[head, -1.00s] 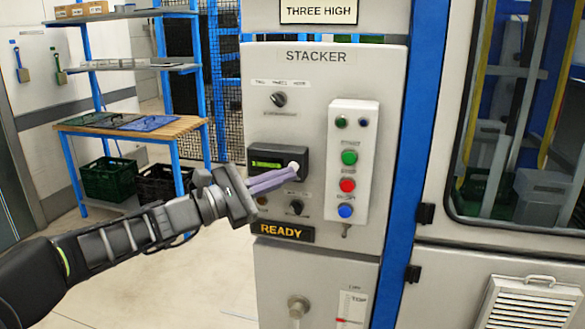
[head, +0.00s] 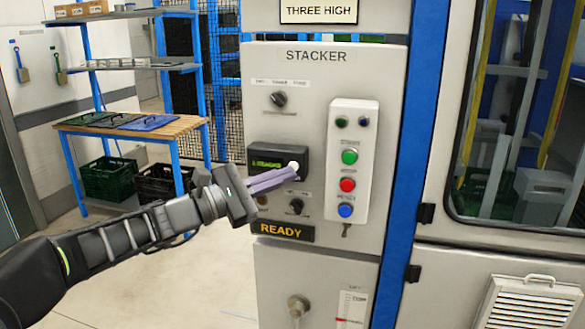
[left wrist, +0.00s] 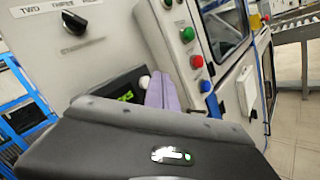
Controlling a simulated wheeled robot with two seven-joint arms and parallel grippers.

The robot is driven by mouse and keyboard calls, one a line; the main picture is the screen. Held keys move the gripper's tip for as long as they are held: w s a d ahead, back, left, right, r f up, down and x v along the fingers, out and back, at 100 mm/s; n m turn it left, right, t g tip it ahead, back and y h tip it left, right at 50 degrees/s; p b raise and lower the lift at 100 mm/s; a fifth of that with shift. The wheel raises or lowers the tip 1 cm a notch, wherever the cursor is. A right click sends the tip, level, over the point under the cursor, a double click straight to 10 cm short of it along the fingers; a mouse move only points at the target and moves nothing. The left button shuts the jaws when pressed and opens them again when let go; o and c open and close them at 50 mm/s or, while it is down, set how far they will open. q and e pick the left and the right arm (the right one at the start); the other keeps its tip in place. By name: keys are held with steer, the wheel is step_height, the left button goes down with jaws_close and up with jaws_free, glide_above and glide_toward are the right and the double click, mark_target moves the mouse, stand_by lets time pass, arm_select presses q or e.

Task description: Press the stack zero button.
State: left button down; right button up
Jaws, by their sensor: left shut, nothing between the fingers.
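The STACKER panel (head: 385,110) stands in the middle of the head view. A dark counter box (head: 285,153) on it has a small display with green characters too blurred to read. A round white button (head: 293,165) sits at the box's right end; I see no label naming it stack zero. My left gripper (head: 297,174) is shut and empty, its purple fingertips at the button's lower edge. The white button (left wrist: 144,82) also shows in the left wrist view, just left of the fingers (left wrist: 163,90). I cannot tell whether they touch it. My right gripper is not in view.
A raised button box (head: 368,150) with green, red and blue buttons stands right of the fingertips. A selector knob (head: 278,99) is above, another knob (head: 297,206) below. A READY sign (head: 283,231) is lower. A shelf with crates stands back left.

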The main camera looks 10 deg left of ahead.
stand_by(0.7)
arm_select(q)
steer(key=shift+w, duration=0.45)
steer(key=shift+w, duration=0.4)
stand_by(0.5)
steer(key=shift+s, duration=0.1)
steer(key=shift+s+b, duration=0.5)
steer(key=shift+s, duration=0.25)
